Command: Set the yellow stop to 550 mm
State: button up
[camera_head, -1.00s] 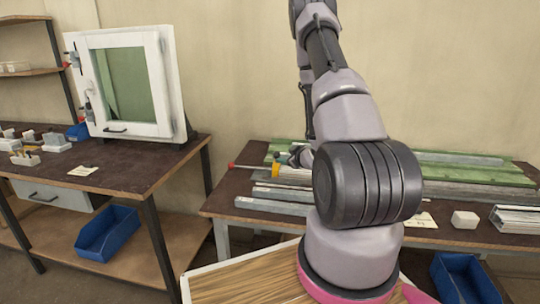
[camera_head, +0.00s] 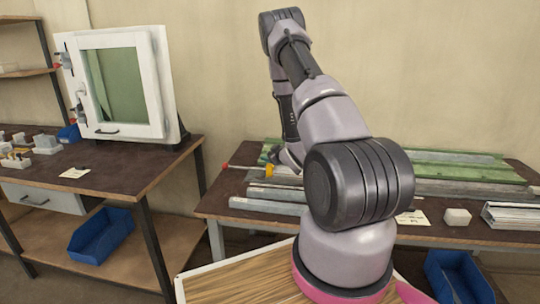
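The yellow stop (camera_head: 269,171) shows as a small yellow piece at the left part of the right-hand bench, by the metal profiles. A red-tipped rod (camera_head: 226,166) sticks out to the left of it. My gripper (camera_head: 286,160) is down at the bench just right of the yellow stop, mostly hidden behind my own arm. I cannot tell whether it touches the stop or whether its fingers are open. No scale marks can be read from here.
Grey profiles (camera_head: 268,206) lie along the bench's front, and a green bed (camera_head: 470,168) runs along its back. A pale block (camera_head: 457,217) and a paper note (camera_head: 412,218) lie at front right. A white-framed window (camera_head: 121,85) stands on the left bench.

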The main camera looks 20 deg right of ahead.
grip_shut()
dwell(1.3)
